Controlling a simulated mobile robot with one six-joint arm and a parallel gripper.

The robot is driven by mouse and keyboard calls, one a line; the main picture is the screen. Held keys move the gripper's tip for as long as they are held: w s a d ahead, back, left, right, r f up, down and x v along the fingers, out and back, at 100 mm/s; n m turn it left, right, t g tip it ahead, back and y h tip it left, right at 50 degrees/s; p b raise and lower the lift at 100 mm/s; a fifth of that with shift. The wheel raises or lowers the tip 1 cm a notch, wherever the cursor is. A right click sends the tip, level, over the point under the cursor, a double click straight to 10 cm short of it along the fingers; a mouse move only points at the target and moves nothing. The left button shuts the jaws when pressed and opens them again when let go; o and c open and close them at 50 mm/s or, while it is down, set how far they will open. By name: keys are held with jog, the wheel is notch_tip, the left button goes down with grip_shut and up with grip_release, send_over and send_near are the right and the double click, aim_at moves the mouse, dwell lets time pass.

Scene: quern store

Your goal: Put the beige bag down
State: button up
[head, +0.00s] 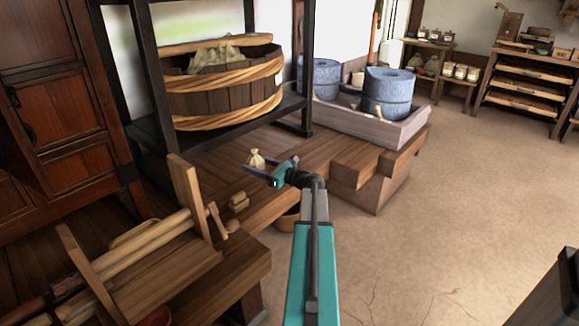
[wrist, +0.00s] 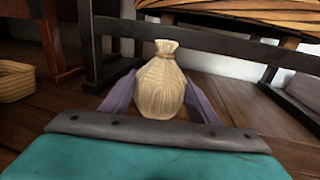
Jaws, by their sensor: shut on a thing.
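The beige bag (head: 256,159) is a small tied cloth sack with a gathered neck. In the wrist view the bag (wrist: 161,85) stands upright between the two purple fingers of my gripper (wrist: 160,98), which is shut on its sides. In the head view my gripper (head: 258,167) reaches out over the wooden platform (head: 345,148), in front of the dark rack. Whether the bag's bottom touches the boards is hidden.
A wooden tub (head: 225,97) with a sack in it stands on the dark rack (head: 205,136) behind. Stone querns (head: 388,92) sit in a tray at the back right. A wooden roller device (head: 150,238) is at the lower left. Bare boards lie around the bag.

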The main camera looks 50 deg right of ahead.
jog(key=shift+a+f, duration=0.1)
jog(key=shift+a, duration=0.05)
notch_tip(320, 180, down, 4)
jog(key=shift+w+r+b, duration=0.1)
jog(key=shift+w+b, duration=0.05)
jog(key=shift+b, duration=0.75)
jog(key=shift+a+f, duration=0.1)
jog(key=shift+f, duration=0.4)
jog(key=shift+f+b, duration=1.2)
jog(key=shift+f, duration=1.3)
jog(key=shift+f, duration=0.1)
jog(key=o, duration=0.9)
jog(key=shift+o, duration=0.5)
